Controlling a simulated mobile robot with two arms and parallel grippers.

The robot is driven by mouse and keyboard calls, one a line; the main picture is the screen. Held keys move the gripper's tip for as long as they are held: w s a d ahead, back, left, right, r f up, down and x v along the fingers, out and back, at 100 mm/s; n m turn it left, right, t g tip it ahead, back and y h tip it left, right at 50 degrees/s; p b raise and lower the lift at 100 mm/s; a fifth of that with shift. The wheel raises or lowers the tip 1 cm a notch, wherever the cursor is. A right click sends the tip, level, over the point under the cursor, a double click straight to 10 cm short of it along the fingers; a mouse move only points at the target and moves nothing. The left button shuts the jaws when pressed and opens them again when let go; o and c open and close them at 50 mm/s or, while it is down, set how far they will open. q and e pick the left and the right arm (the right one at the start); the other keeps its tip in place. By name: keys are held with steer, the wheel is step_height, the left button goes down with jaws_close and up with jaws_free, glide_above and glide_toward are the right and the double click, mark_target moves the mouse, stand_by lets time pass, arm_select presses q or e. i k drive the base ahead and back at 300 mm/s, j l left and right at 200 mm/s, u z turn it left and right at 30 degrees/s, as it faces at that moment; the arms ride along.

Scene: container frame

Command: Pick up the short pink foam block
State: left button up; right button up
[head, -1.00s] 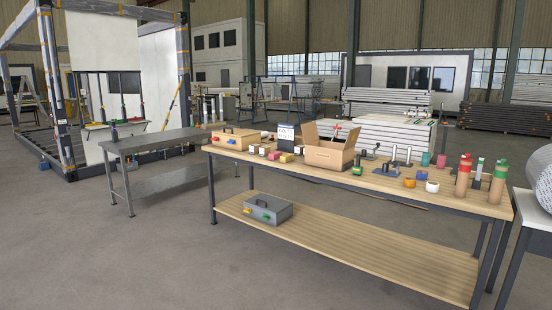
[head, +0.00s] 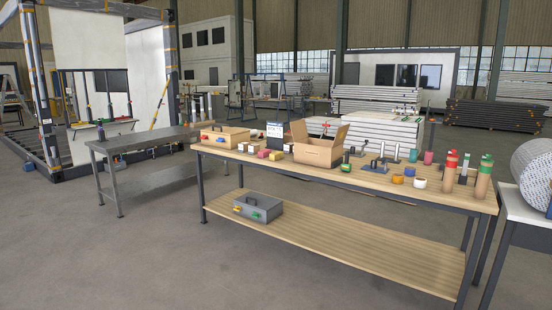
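A small pink block (head: 264,154) lies on the wooden top of the long workbench (head: 340,180), left of the open cardboard box. It is far off and small, so its exact shape and material are hard to tell. A yellow block (head: 276,155) sits close by on its right. A pink upright piece (head: 428,157) stands farther right on the same bench, behind the small cups. Neither of my grippers is in view.
The open cardboard box (head: 318,153) stands mid-bench. A wooden box (head: 225,137) is at the left end, and red- and green-topped tubes (head: 484,180) at the right. A grey toolbox (head: 257,208) is on the lower shelf. A metal table (head: 150,140) stands left. The floor in front is clear.

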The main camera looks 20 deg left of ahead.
mark_target(263, 154)
steer(key=i+j+u, duration=0.6)
steer(key=i, duration=0.25)
steer(key=i+j+u, duration=0.35)
steer(key=i+l+u, duration=0.1)
steer(key=i+u, duration=0.2)
steer(key=i, duration=0.25)
steer(key=i+z, duration=0.1)
steer(key=i, duration=0.5)
steer(key=i+j, duration=0.15)
steer(key=i, duration=0.45)
steer(key=i+j+z, duration=0.15)
steer(key=i, duration=0.45)
